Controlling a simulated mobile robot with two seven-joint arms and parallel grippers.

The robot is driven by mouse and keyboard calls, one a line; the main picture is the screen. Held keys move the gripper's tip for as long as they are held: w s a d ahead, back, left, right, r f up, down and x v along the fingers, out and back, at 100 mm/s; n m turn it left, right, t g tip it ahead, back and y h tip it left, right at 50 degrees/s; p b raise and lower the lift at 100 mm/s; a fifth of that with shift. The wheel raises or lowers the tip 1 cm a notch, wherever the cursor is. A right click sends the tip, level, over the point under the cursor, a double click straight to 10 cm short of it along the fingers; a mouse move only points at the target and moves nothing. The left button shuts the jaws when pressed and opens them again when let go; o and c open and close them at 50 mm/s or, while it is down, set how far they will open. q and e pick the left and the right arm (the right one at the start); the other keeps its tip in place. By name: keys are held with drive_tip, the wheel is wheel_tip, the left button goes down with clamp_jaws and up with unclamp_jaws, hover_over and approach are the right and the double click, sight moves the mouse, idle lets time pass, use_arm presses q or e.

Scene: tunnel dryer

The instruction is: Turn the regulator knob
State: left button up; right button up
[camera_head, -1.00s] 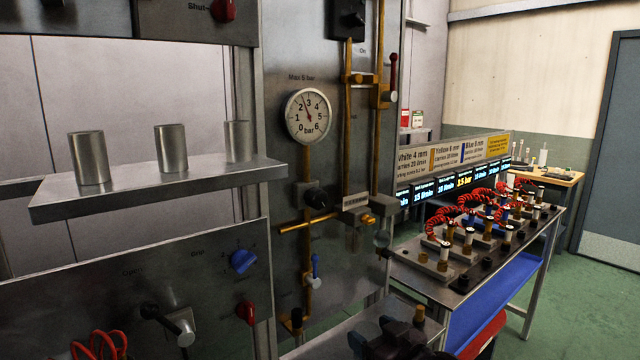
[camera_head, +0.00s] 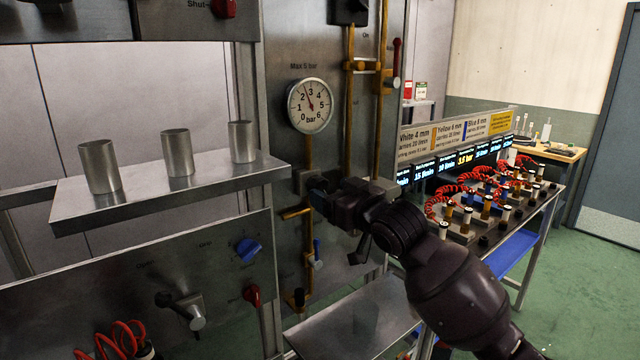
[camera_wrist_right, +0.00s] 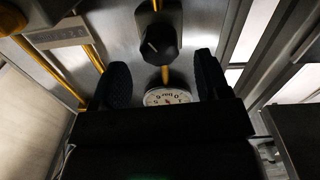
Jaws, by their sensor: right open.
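The regulator knob (camera_wrist_right: 158,43) is black with a pale mark line and sits on the brass pipe of the metal panel. In the right wrist view it lies just beyond and between my right gripper's two dark fingers (camera_wrist_right: 162,75), which are spread apart and do not appear to touch it. In the head view my right gripper (camera_head: 324,194) is at the knob and mostly covers it. The round pressure gauge (camera_head: 310,105) is above, its needle between 2 and 3 bar. It also shows in the right wrist view (camera_wrist_right: 167,97). My left gripper is not in view.
A shelf (camera_head: 170,197) with three metal cups stands left. Below it, a panel carries a blue knob (camera_head: 248,250) and a red knob (camera_head: 252,295). Brass pipes (camera_head: 349,120) run up beside the gauge. A bench with red coiled hoses (camera_head: 455,192) stands right.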

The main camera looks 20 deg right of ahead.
sight(323, 188)
drive_tip(key=shift+p+x, duration=0.3)
drive_tip(key=shift+x, duration=1.9)
drive_tip(key=shift+c, duration=0.4)
drive_tip(key=c, duration=0.8)
drive_tip(key=shift+c, duration=0.2)
